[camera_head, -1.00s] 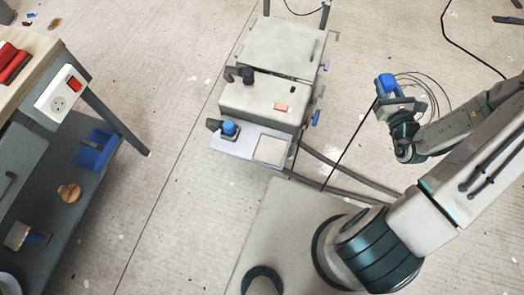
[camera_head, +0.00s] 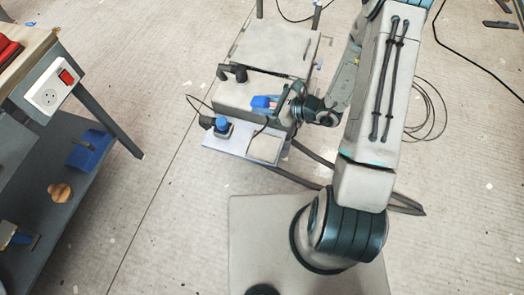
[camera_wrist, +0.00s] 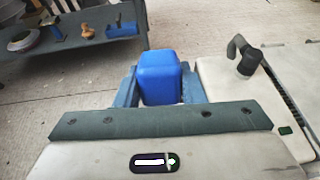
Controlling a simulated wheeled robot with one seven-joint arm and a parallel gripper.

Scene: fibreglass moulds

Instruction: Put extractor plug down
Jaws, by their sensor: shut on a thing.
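The extractor plug, a blue block (camera_head: 262,101), is held between the fingers of my gripper (camera_head: 281,104). In the wrist view the plug (camera_wrist: 159,76) sits upright-looking between the two blue-grey fingers (camera_wrist: 158,92), and my gripper is shut on it. In the head view the plug is over the front part of the pale extractor unit (camera_head: 234,95). I cannot tell whether it touches the surface there. A dark cable hangs near the plug toward the lower ledge (camera_head: 228,143). My gripper hides part of the unit's top.
A second blue-topped piece (camera_head: 221,125) stands on the ledge, left of a pale square panel (camera_head: 264,148). A black pipe elbow (camera_head: 238,72) rises from the unit. On the left, a workbench carries a socket box (camera_head: 48,94), with a blue holder (camera_head: 88,149) on its lower shelf.

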